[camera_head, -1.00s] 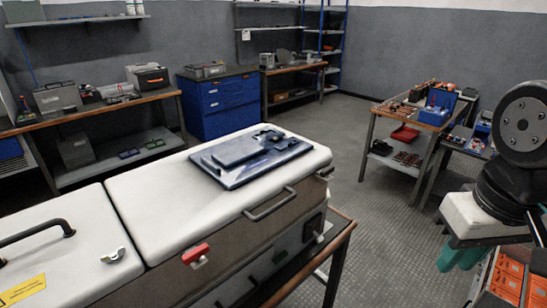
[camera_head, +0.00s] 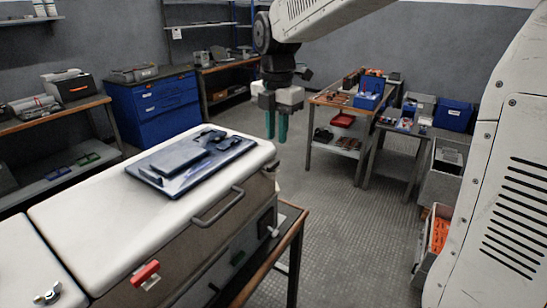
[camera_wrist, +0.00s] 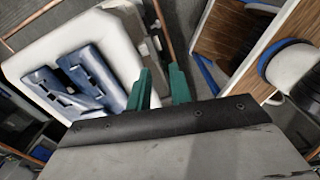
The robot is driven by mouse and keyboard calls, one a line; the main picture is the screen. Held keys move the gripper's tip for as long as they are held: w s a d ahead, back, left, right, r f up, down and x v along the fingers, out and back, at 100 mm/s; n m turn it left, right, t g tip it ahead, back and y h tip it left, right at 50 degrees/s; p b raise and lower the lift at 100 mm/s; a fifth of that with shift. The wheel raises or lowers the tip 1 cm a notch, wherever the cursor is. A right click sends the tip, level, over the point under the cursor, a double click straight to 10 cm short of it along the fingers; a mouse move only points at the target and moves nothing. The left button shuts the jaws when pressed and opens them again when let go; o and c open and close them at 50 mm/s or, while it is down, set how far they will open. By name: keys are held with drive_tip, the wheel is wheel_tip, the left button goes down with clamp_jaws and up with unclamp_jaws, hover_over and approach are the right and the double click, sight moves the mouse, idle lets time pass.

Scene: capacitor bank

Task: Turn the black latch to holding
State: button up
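The white-topped cabinet (camera_head: 75,220) stands at the left in the head view. A small dark latch-like fitting (camera_head: 270,166) sits at its right end near the lid's edge; it is too small to tell its position, or whether it is the black latch. A red latch (camera_head: 145,273) is on its front side. My gripper (camera_head: 276,126) hangs with green fingers pointing down, past the cabinet's far right corner and apart from it. In the wrist view, the two fingers (camera_wrist: 160,88) are spaced apart with nothing between them.
A blue panel (camera_head: 180,172) lies on the cabinet lid, also visible in the wrist view (camera_wrist: 85,75). A handle (camera_head: 218,208) juts from the cabinet's side. A wooden-edged table (camera_head: 330,102) with parts stands beyond my gripper.

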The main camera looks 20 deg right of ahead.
sight(273, 163)
drive_tip(key=shift+w+a+f+n, duration=0.15)
drive_tip(key=shift+w+f+n, duration=0.1)
drive_tip(key=shift+w+n, duration=0.3)
drive_tip(key=shift+w+f, duration=0.2)
drive_tip(key=shift+f, duration=0.05)
wheel_tip(273, 163, down, 7)
drive_tip(key=shift+f, duration=0.15)
clamp_jaws()
